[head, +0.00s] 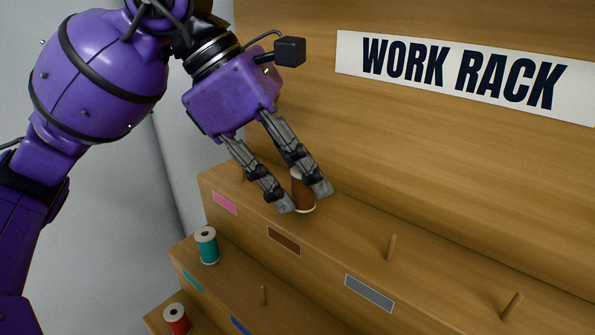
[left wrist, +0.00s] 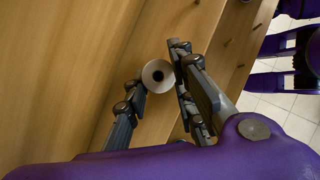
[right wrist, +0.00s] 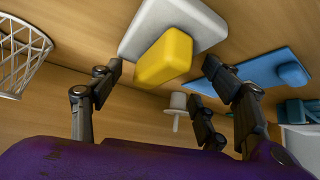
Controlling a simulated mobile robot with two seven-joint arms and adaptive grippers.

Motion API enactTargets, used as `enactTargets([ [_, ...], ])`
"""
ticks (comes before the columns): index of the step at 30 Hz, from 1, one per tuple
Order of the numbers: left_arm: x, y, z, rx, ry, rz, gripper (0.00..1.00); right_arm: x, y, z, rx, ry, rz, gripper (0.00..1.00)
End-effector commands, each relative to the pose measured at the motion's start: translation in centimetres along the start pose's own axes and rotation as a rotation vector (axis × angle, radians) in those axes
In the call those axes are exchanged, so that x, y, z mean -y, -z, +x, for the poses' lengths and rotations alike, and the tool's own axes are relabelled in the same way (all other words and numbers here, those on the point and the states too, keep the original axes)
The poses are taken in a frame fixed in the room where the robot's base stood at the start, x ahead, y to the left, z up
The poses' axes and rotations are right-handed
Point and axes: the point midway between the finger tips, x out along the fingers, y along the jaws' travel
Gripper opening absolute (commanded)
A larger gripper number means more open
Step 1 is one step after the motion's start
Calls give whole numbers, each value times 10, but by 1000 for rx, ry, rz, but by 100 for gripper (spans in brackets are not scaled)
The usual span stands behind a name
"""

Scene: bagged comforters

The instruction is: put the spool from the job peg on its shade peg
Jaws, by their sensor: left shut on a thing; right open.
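A brown spool (head: 303,192) with pale ends is between the fingertips of my left gripper (head: 303,197), which is shut on it. It is at the top step of the wooden rack, behind the brown label (head: 284,240). The brown-label peg is hidden, so I cannot tell whether the spool is around it. In the left wrist view the spool's pale round end with a dark hole (left wrist: 158,75) shows between the fingers. My right gripper (right wrist: 162,68) is open and empty, away from the rack's spools; it is not in the head view.
A teal spool (head: 207,246) and a red spool (head: 177,319) stand on lower steps. Bare pegs show behind the grey label (head: 390,247), at the right (head: 512,305) and near the blue label (head: 263,295). The right wrist view shows a yellow block (right wrist: 164,60) and a wire basket (right wrist: 22,58).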

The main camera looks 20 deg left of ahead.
Motion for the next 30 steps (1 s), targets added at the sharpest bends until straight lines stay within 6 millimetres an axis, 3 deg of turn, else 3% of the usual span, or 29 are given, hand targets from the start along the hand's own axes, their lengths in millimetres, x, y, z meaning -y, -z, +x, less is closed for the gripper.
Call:
enactTargets([
  [24, 0, 7, 11, -1, 0, 0, 4, -2, -6, 2, 4, 2, -9, 70],
  [25, 0, 7, 11, -1, 0, 0, 26, -2, -5, 2, 3, 2, -9, 70],
  [30, 0, 7, 10, -1, 0, 0, 46, -2, -5, 2, 4, 2, -10, 70],
])
